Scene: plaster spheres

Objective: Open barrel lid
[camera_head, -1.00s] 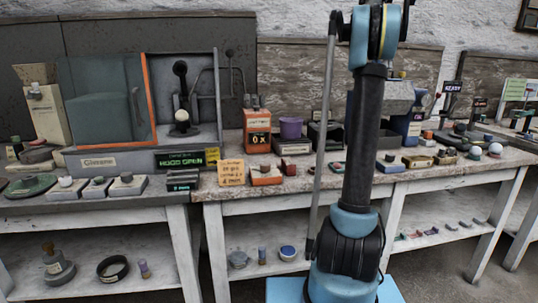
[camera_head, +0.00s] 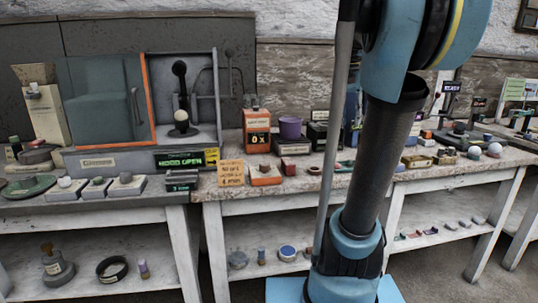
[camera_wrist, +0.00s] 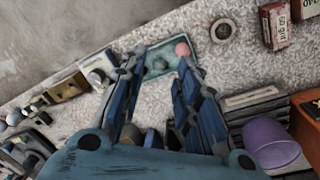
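My gripper (camera_wrist: 160,56) shows in the wrist view, with its two blue fingers apart and nothing held between them. Past the fingertips lies a small green tray (camera_wrist: 158,66) on the speckled bench top, with a pink ball (camera_wrist: 182,49) at its end. I cannot make out a barrel or its lid for certain in either view. In the head view my arm covers part of the bench right of centre, and a blue machine part (camera_head: 352,118) shows beside it. My gripper is outside the head view.
A hooded cabinet (camera_head: 105,100) stands at left above a sign reading HOOD OPEN. Small blocks and balls (camera_head: 474,152) crowd the right side.

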